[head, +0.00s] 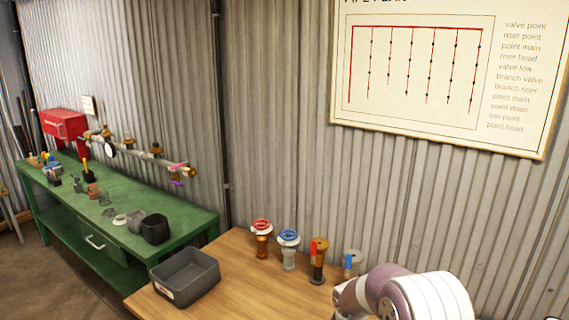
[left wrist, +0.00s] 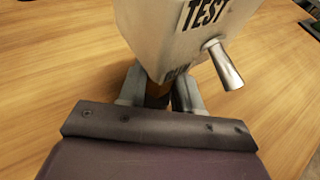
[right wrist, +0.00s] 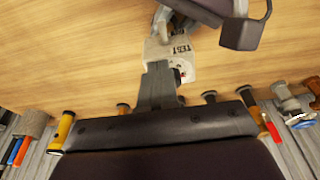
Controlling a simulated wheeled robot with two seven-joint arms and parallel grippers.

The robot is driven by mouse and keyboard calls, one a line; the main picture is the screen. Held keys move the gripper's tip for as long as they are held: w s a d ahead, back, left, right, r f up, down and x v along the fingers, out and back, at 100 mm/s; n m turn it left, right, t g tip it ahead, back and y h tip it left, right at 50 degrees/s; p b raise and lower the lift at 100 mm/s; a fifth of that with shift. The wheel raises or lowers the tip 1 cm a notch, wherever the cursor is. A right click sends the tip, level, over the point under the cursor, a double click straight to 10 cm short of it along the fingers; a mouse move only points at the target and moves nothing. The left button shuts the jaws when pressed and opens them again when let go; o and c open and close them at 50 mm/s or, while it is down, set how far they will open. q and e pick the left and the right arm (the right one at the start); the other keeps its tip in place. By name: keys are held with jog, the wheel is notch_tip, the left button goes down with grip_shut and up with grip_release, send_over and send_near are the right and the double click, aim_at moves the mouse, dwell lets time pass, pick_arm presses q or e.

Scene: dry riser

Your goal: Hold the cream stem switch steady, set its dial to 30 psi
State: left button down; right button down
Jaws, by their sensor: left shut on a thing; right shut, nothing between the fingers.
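The cream stem switch (left wrist: 185,35) is a cream box with a dark TEST label and a short metal stub on one side. My left gripper (left wrist: 158,92) is shut on its lower end, above the wooden table. In the right wrist view the switch (right wrist: 163,52) is in front of my right gripper (right wrist: 158,68), with my left gripper (right wrist: 188,14) beyond it. My right gripper is shut and empty, its tips at or very near the switch's face. The dial and its reading cannot be made out. The head view shows neither gripper nor the switch.
On the wooden table (head: 225,250) stand a red-wheel valve (head: 262,238), a blue-wheel valve (head: 288,250) and lever valves (head: 319,262) along the wall. A grey bin (head: 185,277) sits at its left edge. A green bench (head: 65,195) with pipework stands further left.

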jog(key=shift+w+a, duration=0.2)
jog(key=shift+a, duration=0.1)
jog(key=shift+w+a, duration=0.45)
jog(key=shift+a, duration=0.15)
jog(key=shift+w, duration=0.1)
dwell(0.5)
notch_tip(320, 180, up, 6)
jog(key=shift+s+a, duration=0.3)
jog(key=shift+a, duration=0.05)
dwell(0.4)
